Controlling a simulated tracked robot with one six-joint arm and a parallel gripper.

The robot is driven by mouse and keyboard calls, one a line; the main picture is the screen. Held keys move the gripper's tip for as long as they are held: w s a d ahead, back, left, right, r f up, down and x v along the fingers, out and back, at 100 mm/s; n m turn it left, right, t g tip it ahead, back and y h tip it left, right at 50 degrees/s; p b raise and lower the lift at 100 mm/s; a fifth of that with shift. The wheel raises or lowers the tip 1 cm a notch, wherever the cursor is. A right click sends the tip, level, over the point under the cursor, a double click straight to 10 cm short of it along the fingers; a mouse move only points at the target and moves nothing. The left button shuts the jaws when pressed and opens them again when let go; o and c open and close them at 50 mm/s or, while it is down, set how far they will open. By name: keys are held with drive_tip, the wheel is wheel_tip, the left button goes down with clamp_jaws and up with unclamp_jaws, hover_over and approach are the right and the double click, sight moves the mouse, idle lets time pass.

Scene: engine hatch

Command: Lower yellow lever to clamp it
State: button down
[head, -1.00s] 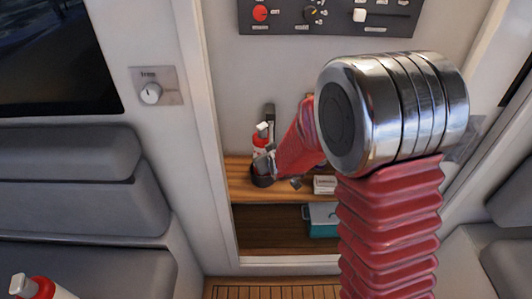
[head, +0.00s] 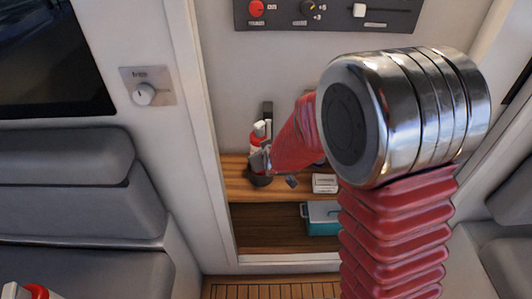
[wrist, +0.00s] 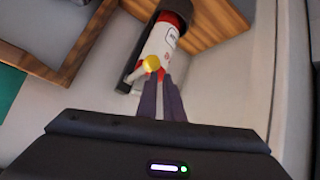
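The yellow lever shows in the wrist view as a small rounded yellow part (wrist: 152,64) against a red and white cylinder (wrist: 165,42). I cannot make out its full shape or angle. My gripper (wrist: 160,80) has two dark narrow fingers, close together, with their tips just below the yellow part. I cannot tell whether they touch it. In the head view, a red and white cylinder (head: 257,133) stands on a wooden shelf in the recess, and my gripper (head: 261,160) is in front of it. The yellow part does not show there.
The wooden shelf (head: 235,187) also holds a small white box (head: 324,183). A teal case (head: 321,220) sits below. A control panel (head: 330,14) is above and a trim knob (head: 145,93) is on the left wall. Grey seats (head: 70,210) flank the recess.

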drive_tip(key=s+f, duration=0.1)
drive_tip(key=s, duration=0.8)
drive_tip(key=shift+s+d+f, duration=0.25)
drive_tip(key=s+d+f+m+g, duration=0.2)
drive_tip(key=s+g, duration=0.3)
drive_tip(key=s, duration=0.6)
drive_tip(key=s+d+r+m, duration=0.1)
drive_tip(key=s+d+r, duration=0.3)
drive_tip(key=r, duration=0.3)
drive_tip(key=s+d+r+m+h, duration=0.1)
drive_tip(key=s+d+r, duration=0.3)
drive_tip(key=r, duration=0.3)
drive_tip(key=s+d+r+m+h, duration=0.1)
drive_tip(key=s+d+r, duration=0.3)
drive_tip(key=r, duration=0.4)
drive_tip(key=shift+m+t, duration=0.3)
drive_tip(key=shift+t, duration=0.1)
